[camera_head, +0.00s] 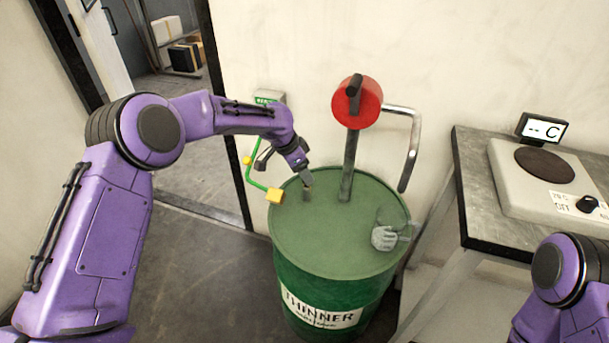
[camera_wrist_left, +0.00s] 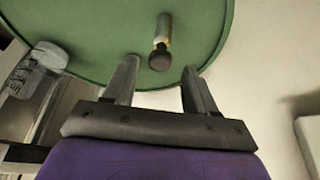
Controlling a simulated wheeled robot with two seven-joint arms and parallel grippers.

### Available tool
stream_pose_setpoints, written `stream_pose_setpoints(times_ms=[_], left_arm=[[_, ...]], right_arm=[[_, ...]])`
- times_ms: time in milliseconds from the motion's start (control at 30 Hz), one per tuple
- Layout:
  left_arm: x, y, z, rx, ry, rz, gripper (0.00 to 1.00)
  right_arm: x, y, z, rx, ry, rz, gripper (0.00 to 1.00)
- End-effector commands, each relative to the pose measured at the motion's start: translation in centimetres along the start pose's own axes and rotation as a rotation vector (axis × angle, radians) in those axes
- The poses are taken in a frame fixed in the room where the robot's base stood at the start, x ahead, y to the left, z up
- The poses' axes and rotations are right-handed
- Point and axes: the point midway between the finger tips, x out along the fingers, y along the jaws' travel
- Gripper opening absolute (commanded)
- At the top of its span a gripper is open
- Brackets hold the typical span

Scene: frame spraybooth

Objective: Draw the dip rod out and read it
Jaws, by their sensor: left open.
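The green drum (camera_head: 330,250) labelled THINNER stands upright, and its green lid (camera_wrist_left: 95,40) fills the top of the left wrist view. A short rod with a dark knob (camera_wrist_left: 161,58) and a paler shank stands at the lid; I take it for the dip rod. In the head view a small stub (camera_head: 306,195) shows there, just below my left fingertips. My left gripper (camera_head: 305,178) is open, and in the wrist view its fingers (camera_wrist_left: 161,66) lie either side of the knob. I cannot tell whether they touch it. My right gripper is out of view.
A red-headed pump (camera_head: 357,102) with a curved spout rises from the lid. A yellow-and-green lever (camera_head: 274,196) is left of the drum. A bench (camera_head: 462,200) with a hotplate (camera_head: 520,205) stands right.

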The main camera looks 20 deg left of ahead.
Motion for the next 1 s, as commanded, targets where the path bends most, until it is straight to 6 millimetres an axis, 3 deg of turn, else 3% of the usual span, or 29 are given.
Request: stream_pose_setpoints(times_ms=[167, 433, 467, 600, 633, 1000], left_arm=[[2.0, -0.1, 0.1, -0.002, 0.0, -0.001, 0.57], [2.2, -0.2, 0.2, -0.004, 0.001, -0.003, 0.57], [2.2, -0.2, 0.2, -0.004, 0.001, -0.003, 0.5], [2.2, -0.2, 0.2, -0.004, 0.001, -0.003, 0.04], [2.2, -0.2, 0.2, -0.004, 0.001, -0.003, 0.0], [0.9, -0.2, -0.3, -0.004, 0.001, -0.003, 0.0]], right_arm=[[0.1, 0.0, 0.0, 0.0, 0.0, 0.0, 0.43], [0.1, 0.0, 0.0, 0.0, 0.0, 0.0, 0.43], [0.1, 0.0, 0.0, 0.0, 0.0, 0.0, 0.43], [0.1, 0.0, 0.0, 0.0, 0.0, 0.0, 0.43], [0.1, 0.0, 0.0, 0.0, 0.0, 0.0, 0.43], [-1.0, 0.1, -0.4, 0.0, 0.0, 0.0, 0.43]])
